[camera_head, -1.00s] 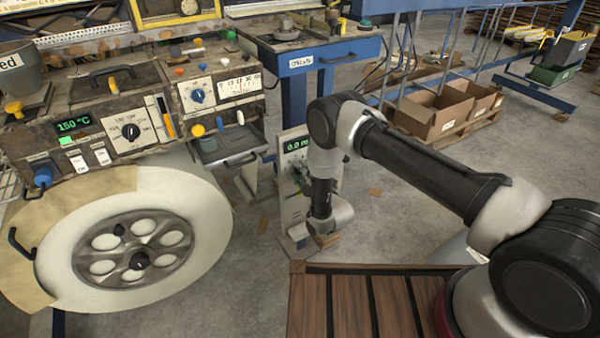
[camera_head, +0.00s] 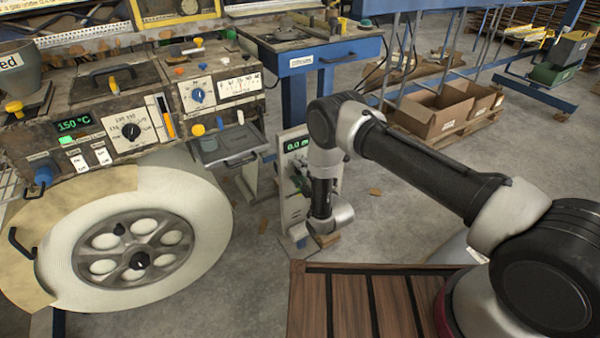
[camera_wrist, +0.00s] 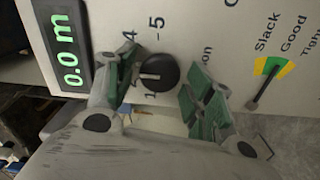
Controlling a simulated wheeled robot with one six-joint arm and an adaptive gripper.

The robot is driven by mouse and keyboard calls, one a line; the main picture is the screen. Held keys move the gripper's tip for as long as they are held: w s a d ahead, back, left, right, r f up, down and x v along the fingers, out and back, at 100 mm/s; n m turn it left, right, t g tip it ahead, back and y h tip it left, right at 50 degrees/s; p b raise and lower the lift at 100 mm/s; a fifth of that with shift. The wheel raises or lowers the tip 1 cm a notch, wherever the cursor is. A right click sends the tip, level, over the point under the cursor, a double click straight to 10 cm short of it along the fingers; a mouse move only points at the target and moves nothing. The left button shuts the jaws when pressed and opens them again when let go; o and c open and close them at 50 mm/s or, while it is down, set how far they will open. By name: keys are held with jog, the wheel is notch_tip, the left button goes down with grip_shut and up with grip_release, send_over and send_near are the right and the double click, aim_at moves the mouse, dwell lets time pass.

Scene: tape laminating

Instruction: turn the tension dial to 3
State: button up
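The tension dial (camera_wrist: 159,72) is a round black knob with a white pointer mark, on a pale panel. In the wrist view its mark points left in the picture; a 4 and a 5 show above it, and other numerals are partly hidden. My gripper (camera_wrist: 164,84) is open, with one green-padded finger on each side of the dial. I see a gap on the right; contact on the left I cannot tell. In the head view the pale panel (camera_head: 292,205) stands behind my arm, and the dial cannot be made out.
A green display (camera_wrist: 67,53) reads 0.0 m beside the dial. A Slack-Good-Tight gauge (camera_wrist: 268,80) sits on the right. A large pale roll (camera_head: 70,240) and a control console (camera_head: 150,85) are at left. Cardboard boxes (camera_head: 432,112) stand behind my arm.

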jog(key=v, duration=1.2)
jog(key=shift+w, duration=0.1)
